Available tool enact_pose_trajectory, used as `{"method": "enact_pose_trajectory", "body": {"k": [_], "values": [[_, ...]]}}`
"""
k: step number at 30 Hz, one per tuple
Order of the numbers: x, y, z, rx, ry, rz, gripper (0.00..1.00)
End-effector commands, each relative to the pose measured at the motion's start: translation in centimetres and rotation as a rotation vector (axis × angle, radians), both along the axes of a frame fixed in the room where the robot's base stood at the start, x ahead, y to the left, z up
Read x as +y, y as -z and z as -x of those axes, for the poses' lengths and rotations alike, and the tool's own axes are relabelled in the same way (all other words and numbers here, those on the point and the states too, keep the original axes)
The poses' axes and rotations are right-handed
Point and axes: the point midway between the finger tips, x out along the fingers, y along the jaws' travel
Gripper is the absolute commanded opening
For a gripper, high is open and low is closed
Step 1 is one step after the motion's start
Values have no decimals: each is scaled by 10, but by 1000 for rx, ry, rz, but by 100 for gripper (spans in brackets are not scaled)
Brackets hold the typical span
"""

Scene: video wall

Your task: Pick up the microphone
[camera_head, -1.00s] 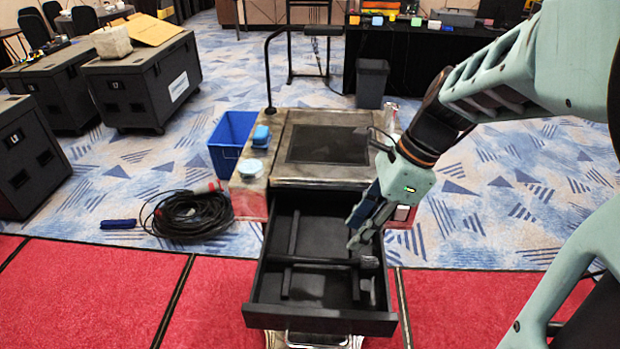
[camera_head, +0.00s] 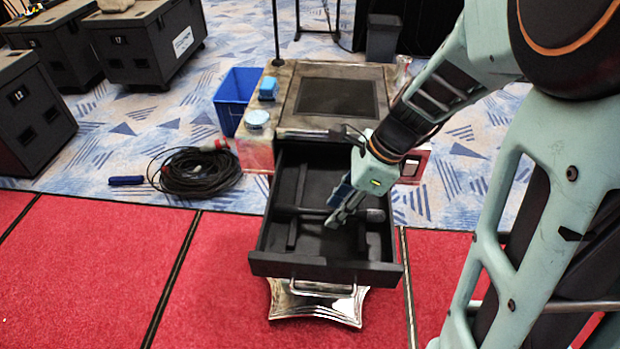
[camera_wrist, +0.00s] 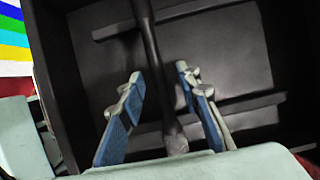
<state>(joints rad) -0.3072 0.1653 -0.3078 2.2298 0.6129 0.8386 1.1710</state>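The microphone (camera_head: 300,211) is black and lies in the open black drawer (camera_head: 325,268), its handle running left and its greyish head (camera_head: 375,215) at the right. My gripper (camera_head: 336,218) is open and reaches down into the drawer at the microphone. In the wrist view, the microphone (camera_wrist: 158,65) runs down the picture between the two blue-padded fingers of my gripper (camera_wrist: 160,78), with its head near the bottom. The fingers are apart, with a gap on each side of it. I cannot tell how far above it the fingertips are.
The drawer has raised dividers (camera_head: 297,200) and walls close around my gripper. The drawer's cabinet (camera_head: 330,125) stands behind it, with a blue bin (camera_head: 236,95) and coiled cable (camera_head: 195,175) to the left. The red carpet (camera_head: 220,280) in front is mostly clear.

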Motion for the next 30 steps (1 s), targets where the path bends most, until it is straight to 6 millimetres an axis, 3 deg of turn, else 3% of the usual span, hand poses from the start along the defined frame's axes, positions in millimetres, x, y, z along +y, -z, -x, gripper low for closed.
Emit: {"method": "enact_pose_trajectory", "body": {"k": [5, 14, 30], "values": [[0, 0, 0, 0, -1, 0, 31], [0, 0, 0, 0, -1, 0, 0], [-1, -6, -1, 0, -1, 0, 0]]}}
